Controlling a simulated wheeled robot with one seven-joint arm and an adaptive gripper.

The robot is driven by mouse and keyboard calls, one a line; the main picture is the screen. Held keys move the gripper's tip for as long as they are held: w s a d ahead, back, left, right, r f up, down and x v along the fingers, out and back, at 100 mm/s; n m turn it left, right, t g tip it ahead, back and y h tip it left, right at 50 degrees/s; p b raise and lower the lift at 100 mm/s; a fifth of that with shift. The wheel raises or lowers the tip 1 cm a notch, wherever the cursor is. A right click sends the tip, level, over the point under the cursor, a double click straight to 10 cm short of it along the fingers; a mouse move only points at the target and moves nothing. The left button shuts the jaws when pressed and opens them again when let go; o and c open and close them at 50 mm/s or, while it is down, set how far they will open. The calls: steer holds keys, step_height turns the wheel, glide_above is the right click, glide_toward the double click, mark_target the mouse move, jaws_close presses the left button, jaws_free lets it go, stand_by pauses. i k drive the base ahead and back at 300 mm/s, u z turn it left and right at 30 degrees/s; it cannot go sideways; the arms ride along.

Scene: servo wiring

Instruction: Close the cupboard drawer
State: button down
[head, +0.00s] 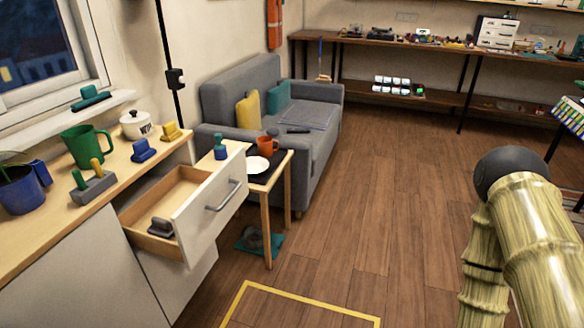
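The cupboard drawer (209,203) is pulled well out from the white cupboard (85,270) on the left. It has a pale front panel with a grey bar handle (223,195) and a light wooden inside. A small grey object (160,228) lies in the drawer near its front left corner. My arm shows at the right, with bamboo-textured links and a dark round joint, well apart from the drawer. My gripper is not in view.
The cupboard top holds a green mug (83,148), a white pot (134,125) and several small objects. A small side table (284,168) stands close to the drawer's right side. A grey sofa (310,130) is behind. Wooden floor (370,230) between the drawer and my arm is clear.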

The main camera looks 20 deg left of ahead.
mark_target(198, 203)
steer(key=z, duration=0.1)
steer(key=i, duration=0.6)
steer(key=u, duration=0.6)
steer(key=i, duration=0.55)
steer(key=u, duration=0.55)
